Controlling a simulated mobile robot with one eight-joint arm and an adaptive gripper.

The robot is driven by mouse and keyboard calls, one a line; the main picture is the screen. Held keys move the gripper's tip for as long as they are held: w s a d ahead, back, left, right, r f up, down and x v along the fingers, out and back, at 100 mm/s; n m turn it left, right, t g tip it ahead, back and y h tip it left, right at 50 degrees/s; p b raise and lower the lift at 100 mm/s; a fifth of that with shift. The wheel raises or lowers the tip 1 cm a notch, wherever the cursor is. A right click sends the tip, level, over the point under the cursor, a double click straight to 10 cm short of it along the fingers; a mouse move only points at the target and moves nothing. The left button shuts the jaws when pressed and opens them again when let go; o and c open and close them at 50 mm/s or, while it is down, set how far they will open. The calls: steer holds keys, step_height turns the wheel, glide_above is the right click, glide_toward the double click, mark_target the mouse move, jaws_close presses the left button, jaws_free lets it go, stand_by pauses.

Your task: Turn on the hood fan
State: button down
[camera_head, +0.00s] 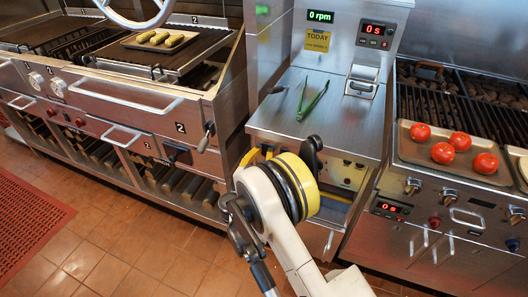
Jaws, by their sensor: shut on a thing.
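The dark jointed parts that look like my gripper (238,217) are low in the middle, left of my white arm with its yellow and black joint. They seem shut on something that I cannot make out. A pale rod (266,280) runs down from them to the bottom edge. A green display (320,16) reading "0 rpm" sits on the upright steel panel at the top centre. To its right a red display (376,29) reads 0 s. No hood or fan shows. I cannot tell which control belongs to the fan.
Green tongs (312,101) lie on the central steel counter (345,125). A tray (492,172) with several tomatoes sits on the right grill. A pale curved rail (140,22) hangs at upper left.

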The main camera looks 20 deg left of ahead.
steer(key=shift+f+t+h, duration=0.15)
steer(key=shift+t+h, duration=0.15)
steer(key=shift+t, duration=1.1)
steer(key=c, duration=1.2)
jaws_free()
